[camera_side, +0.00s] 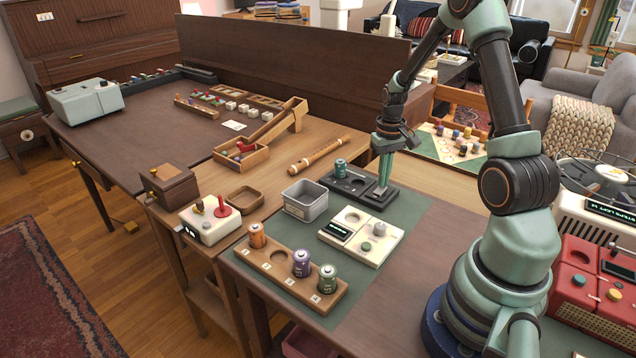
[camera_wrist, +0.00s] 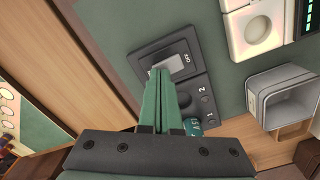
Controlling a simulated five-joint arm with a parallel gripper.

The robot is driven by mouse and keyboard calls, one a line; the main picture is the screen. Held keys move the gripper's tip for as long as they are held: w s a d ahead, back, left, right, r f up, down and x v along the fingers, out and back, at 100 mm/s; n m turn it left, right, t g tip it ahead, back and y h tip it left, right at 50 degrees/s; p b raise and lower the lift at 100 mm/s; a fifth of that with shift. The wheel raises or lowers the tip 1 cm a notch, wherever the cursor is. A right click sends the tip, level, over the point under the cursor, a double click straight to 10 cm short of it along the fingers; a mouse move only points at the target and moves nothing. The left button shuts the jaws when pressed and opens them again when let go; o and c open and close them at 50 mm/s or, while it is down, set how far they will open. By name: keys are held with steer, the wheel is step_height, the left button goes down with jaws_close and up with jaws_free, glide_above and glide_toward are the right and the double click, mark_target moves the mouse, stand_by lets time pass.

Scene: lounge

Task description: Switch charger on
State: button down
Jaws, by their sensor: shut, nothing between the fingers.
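The dark charger (camera_side: 359,198) lies on the green mat, with a green battery (camera_side: 341,168) upright in its far-left slot and another slot empty. In the wrist view the charger (camera_wrist: 206,68) shows a pale rocker switch (camera_wrist: 176,63) with an OFF label beside it. The battery (camera_wrist: 194,127) is partly hidden behind my fingers there. My gripper (camera_side: 382,184) is shut and empty, pointing down at the switch end of the charger. In the wrist view its fingertips (camera_wrist: 160,72) overlap the switch; I cannot tell whether they touch it.
A cream tester (camera_side: 362,236) and a grey bin (camera_side: 305,200) stand close to the charger. A wooden battery rack (camera_side: 290,277) holds several batteries near the front edge. A wooden flute (camera_side: 319,155) lies behind. A red device (camera_side: 597,292) is at the right.

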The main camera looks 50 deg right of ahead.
steer(key=shift+f, duration=0.35)
steer(key=shift+r, duration=3.55)
steer(key=w+a+r+n+t+h, duration=0.1)
steer(key=w+a+r+n+t, duration=0.15)
steer(key=a+r, duration=0.95)
steer(key=s+a+r+n+t, duration=0.1)
steer(key=s+a, duration=0.2)
steer(key=a, duration=0.4)
steer(key=s+a+r+n+t+y, duration=0.1)
steer(key=s+a+r+n+t, duration=0.1)
steer(key=a, duration=0.4)
steer(key=shift+s+a, duration=0.35)
steer(key=shift+s, duration=0.25)
